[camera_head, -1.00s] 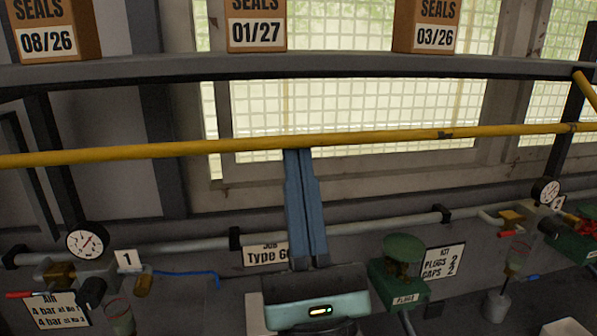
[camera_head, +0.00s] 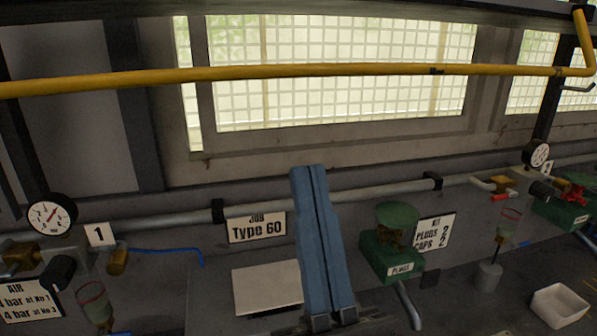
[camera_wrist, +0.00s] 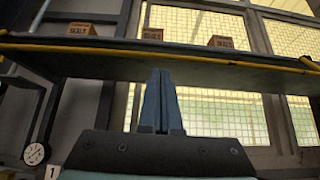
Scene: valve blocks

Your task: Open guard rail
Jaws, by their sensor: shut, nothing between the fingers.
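The guard rail is a yellow bar (camera_head: 300,72) that runs across the whole width of the head view, in front of the window, and bends upward at its right end. My gripper (camera_head: 308,170) has blue fingers pressed together, pointing up, with nothing between them. In the head view its tips are below the yellow bar with a gap in the picture. In the wrist view my gripper (camera_wrist: 160,72) points up toward the shelf (camera_wrist: 220,68).
Another gauge (camera_head: 536,153) is at right. Boxes (camera_wrist: 222,42) stand on the shelf.

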